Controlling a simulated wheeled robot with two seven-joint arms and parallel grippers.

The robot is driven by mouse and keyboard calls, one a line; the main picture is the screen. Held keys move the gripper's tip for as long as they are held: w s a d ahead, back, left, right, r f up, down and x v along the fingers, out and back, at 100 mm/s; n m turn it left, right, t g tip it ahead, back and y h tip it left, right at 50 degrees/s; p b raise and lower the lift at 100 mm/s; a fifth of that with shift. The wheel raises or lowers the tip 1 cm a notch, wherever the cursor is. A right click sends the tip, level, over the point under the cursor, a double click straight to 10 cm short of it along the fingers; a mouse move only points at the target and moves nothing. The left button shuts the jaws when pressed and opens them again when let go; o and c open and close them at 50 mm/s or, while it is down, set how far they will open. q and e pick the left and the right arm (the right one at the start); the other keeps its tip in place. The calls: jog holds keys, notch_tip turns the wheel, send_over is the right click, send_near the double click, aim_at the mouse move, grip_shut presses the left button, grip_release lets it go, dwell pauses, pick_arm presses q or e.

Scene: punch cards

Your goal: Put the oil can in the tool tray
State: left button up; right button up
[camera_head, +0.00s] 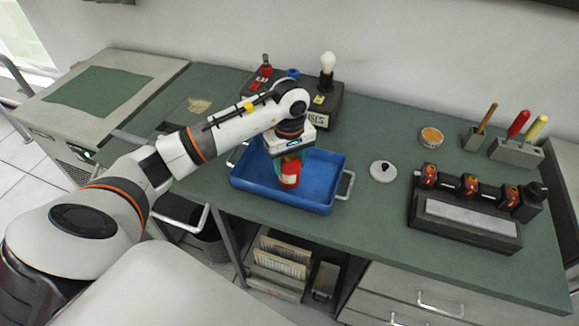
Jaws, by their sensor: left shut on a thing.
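The blue tool tray (322,203) sits on the green worktop, with metal handles at its ends. My left gripper (287,162) points down over the tray and is shut on a small red can, the oil can (290,177). The can is upright and shows a pale label patch. It is within the tray's outline; I cannot tell whether it touches the tray floor. My gripper and wrist hide its top. My right gripper is not in view.
Behind my left arm stands a dark box with a light bulb (327,63). Right of the tray lie a white round lid (383,171), an orange tin (431,137), a dark device with red knobs (467,214) and a holder of handled tools (516,150). Worktop right of the tray is partly clear.

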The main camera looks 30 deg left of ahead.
pick_arm(q)
notch_tip(320, 180, down, 2)
jog(key=shift+f+p, duration=0.2)
jog(key=shift+p, duration=0.15)
jog(key=shift+f, duration=0.25)
jog(key=shift+f+b, duration=0.25)
jog(key=shift+b, duration=0.1)
jog(key=o, duration=1.1)
jog(key=shift+r, duration=0.1)
